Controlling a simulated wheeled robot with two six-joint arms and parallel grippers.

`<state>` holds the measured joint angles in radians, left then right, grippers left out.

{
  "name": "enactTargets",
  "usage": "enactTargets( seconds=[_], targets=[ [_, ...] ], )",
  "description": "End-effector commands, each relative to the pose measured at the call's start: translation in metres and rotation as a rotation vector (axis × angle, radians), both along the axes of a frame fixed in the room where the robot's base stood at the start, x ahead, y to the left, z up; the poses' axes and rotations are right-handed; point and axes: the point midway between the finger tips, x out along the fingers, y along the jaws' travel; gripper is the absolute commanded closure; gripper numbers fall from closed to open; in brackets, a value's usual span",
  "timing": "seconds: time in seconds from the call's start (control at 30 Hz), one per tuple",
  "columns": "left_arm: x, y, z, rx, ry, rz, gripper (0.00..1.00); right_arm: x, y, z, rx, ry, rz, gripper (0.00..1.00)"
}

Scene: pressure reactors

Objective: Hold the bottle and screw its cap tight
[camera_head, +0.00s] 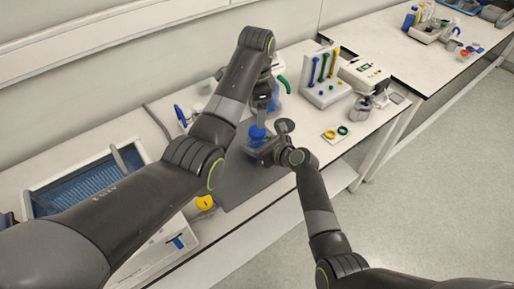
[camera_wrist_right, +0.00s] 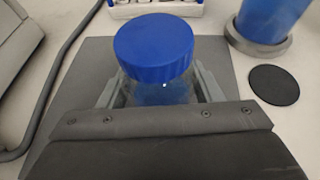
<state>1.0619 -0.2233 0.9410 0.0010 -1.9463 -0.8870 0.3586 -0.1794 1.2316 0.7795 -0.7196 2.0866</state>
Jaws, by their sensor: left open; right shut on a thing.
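The bottle (camera_wrist_right: 150,93) is clear glass and stands upright over the grey mat (camera_wrist_right: 85,75) in the right wrist view. Its blue cap (camera_wrist_right: 155,48) sits on its top; how tight it is cannot be told. In the head view the cap (camera_head: 257,131) shows small between my two arms. My right gripper (camera_wrist_right: 158,93) is shut on the bottle's body, one finger on each side. My left gripper (camera_head: 262,104) is open above the cap, apart from it and partly hidden by its own wrist in the head view.
A blue-lined tray (camera_head: 88,185) stands at the left of the bench. A rack with coloured tools (camera_head: 325,75) and a white device (camera_head: 364,73) stand behind at the right. Yellow and green rings (camera_head: 336,132) lie near the front edge. A black disc (camera_wrist_right: 274,85) lies beside the mat.

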Motion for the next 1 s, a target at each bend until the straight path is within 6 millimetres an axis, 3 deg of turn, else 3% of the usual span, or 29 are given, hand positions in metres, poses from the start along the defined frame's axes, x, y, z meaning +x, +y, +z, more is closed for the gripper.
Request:
enactTargets(
  seconds=[0.27, 0.3, 0.5, 0.83, 1.0],
  targets=[
    [0.000, 0.000, 0.003, 0.000, -0.001, 0.001, 0.30, 0.000, 0.000, 0.000, 0.000, 0.000, 0.000, 1.00],
    [0.000, 0.000, 0.003, 0.000, -0.001, 0.001, 0.30, 0.000, 0.000, 0.000, 0.000, 0.000, 0.000, 0.40],
    [0.000, 0.000, 0.003, 0.000, -0.001, 0.001, 0.30, 0.000, 0.000, 0.000, 0.000, 0.000, 0.000, 0.16],
    [0.000, 0.000, 0.003, 0.000, -0.001, 0.001, 0.30, -0.002, -0.001, 0.001, 0.001, -0.001, 0.000, 0.16],
    [0.000, 0.000, 0.007, 0.000, -0.001, 0.001, 0.30, -0.012, -0.012, 0.007, 0.001, 0.000, -0.001, 0.16]
  ],
)
